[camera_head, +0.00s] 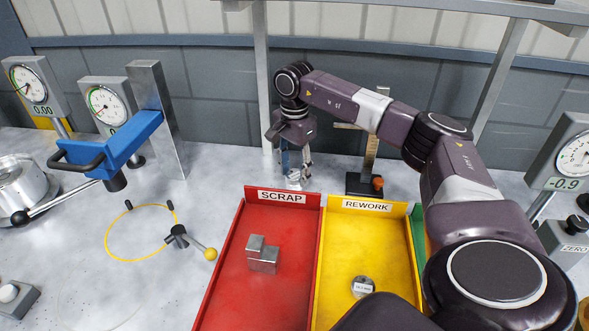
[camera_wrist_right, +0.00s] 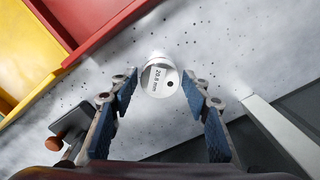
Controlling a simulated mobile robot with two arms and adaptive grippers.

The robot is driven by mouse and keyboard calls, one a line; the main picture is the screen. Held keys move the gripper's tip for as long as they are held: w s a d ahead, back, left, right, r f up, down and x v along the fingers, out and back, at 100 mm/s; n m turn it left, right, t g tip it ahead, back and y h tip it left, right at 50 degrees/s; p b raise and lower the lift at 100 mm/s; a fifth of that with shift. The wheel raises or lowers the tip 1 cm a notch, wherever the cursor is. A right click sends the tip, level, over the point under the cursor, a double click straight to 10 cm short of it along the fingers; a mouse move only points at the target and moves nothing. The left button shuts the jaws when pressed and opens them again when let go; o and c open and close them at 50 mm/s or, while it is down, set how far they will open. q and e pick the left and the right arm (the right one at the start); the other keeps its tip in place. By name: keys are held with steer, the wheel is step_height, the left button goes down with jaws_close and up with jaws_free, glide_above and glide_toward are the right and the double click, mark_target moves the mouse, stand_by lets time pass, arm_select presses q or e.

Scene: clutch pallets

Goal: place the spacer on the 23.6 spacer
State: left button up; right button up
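A small silvery-white cylindrical spacer (camera_wrist_right: 160,78) stands on the bench, its top label seeming to read 20.8 mm. It also shows in the head view (camera_head: 294,181), behind the red SCRAP tray. A paler round part shows beyond its top; I cannot tell whether that is its own side or another spacer below. My right gripper (camera_head: 296,168) points down over it. In the wrist view its fingers (camera_wrist_right: 159,76) are open, one on each side, with gaps to the spacer. Another labelled round spacer (camera_head: 363,287) lies in the yellow REWORK tray; its label is too small to read. My left gripper is out of view.
The red SCRAP tray (camera_head: 233,255) holds grey blocks (camera_head: 262,256). The yellow REWORK tray (camera_head: 339,216) adjoins it, with a green tray (camera_head: 418,236) further right. A dark-based stand (camera_head: 365,184) is close right of the gripper. Dial gauges and a blue-armed fixture (camera_head: 120,145) stand left.

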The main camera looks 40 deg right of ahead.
mark_target(294, 174)
steer(key=shift+o, duration=0.7)
steer(key=shift+r, duration=0.3)
step_height(294, 174, up, 12)
steer(key=b, duration=0.1)
steer(key=shift+f+b, duration=0.15)
steer(key=shift+b, duration=0.15)
